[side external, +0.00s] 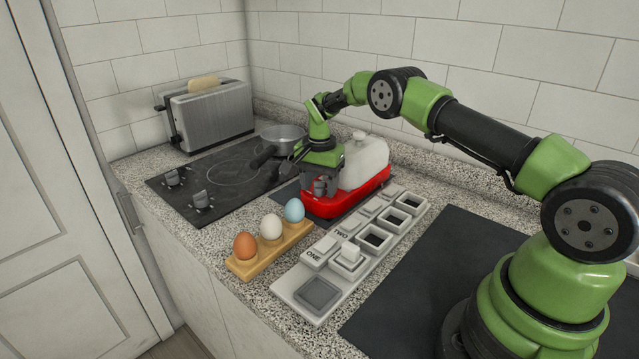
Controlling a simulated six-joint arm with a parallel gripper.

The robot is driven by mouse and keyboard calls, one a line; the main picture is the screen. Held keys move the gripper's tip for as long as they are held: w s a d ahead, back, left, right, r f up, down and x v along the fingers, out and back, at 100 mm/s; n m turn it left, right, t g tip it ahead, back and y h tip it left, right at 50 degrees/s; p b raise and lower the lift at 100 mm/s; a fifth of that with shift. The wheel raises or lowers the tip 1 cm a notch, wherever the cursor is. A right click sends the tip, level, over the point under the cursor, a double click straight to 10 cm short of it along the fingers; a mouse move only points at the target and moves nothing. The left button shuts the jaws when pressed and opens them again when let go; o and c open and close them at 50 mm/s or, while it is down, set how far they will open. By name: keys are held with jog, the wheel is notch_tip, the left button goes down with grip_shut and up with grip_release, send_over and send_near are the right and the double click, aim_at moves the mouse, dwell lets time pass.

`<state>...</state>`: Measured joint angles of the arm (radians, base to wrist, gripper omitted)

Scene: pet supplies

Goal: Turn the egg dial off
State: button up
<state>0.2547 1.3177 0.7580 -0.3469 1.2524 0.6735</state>
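A red appliance base (357,192) with a white, rounded, lidded body (368,160) on top stands on a dark mat. It looks like the egg cooker. My gripper (320,190) points down at the front left of the red base, over or against its edge. The fingers are small and dark here, so I cannot tell whether they are open, shut or touching anything. No dial shows clearly on the red base; the gripper covers that part.
A wooden holder (243,272) with brown, white and blue eggs stands in front of the red base. A pale tray (288,290) with compartments labelled ONE and TWO lies beside it. A pan (283,134) and a toaster (212,115) are behind. A dark mat (430,275) is bare.

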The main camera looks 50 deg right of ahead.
aim_at(320, 182)
jog(key=shift+r, duration=0.1)
notch_tip(320, 182, up, 10)
jog(key=shift+f, duration=0.1)
dwell(0.3)
jog(key=m, duration=0.3)
jog(key=shift+m, duration=0.3)
jog(key=shift+f+m, duration=0.25)
jog(key=shift+m, duration=0.15)
notch_tip(320, 182, down, 10)
jog(key=shift+r, duration=0.2)
